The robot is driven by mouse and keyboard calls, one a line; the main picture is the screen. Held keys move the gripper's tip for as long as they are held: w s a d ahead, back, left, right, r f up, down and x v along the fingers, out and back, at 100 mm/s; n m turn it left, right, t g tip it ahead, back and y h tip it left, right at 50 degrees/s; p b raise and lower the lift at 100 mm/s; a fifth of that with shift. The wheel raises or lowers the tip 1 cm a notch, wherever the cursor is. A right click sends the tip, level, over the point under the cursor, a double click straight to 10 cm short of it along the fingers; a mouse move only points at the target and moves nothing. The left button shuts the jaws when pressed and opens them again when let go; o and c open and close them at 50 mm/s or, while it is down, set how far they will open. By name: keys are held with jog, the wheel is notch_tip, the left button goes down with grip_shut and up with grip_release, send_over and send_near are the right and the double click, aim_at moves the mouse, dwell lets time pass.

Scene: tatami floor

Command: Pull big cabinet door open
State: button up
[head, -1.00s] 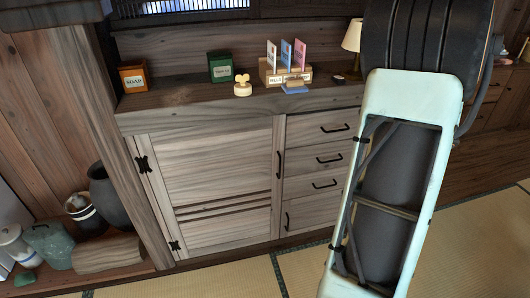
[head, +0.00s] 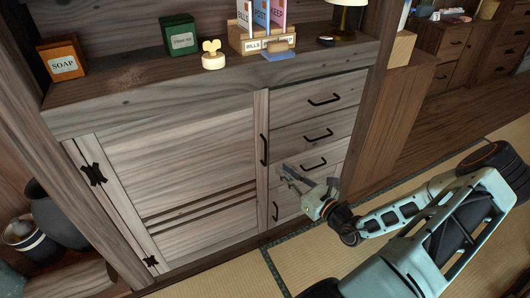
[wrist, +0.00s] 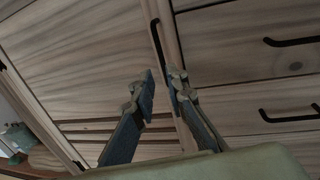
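The big cabinet door (head: 190,160) is a wide wooden panel, shut, with black hinges on its left side. Its vertical black handle (head: 264,149) is near the door's right edge. My gripper (head: 287,175) is in front of the cabinet, to the lower right of the handle, with its fingers pointing toward the cabinet. In the wrist view, the fingers (wrist: 162,90) are apart with nothing between them. The handle (wrist: 156,38) shows beyond and above the fingertips there, with no visible contact.
Drawers with horizontal black handles (head: 323,101) are right of the door. A soap box (head: 62,64), a green box (head: 179,37) and a letter holder (head: 262,40) stand on top. Tatami floor (head: 225,279) is clear in front.

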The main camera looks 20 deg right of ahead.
aim_at(265, 164)
jog(key=b+x, duration=0.1)
jog(key=x, duration=0.2)
jog(key=b+x, duration=0.1)
jog(key=x, duration=0.3)
jog(key=b+x, duration=0.1)
jog(key=x, duration=0.2)
jog(key=shift+w+d+r, duration=0.1)
jog(key=shift+w+r, duration=0.15)
jog(key=shift+w, duration=0.15)
grip_shut()
jog(key=shift+s, duration=0.2)
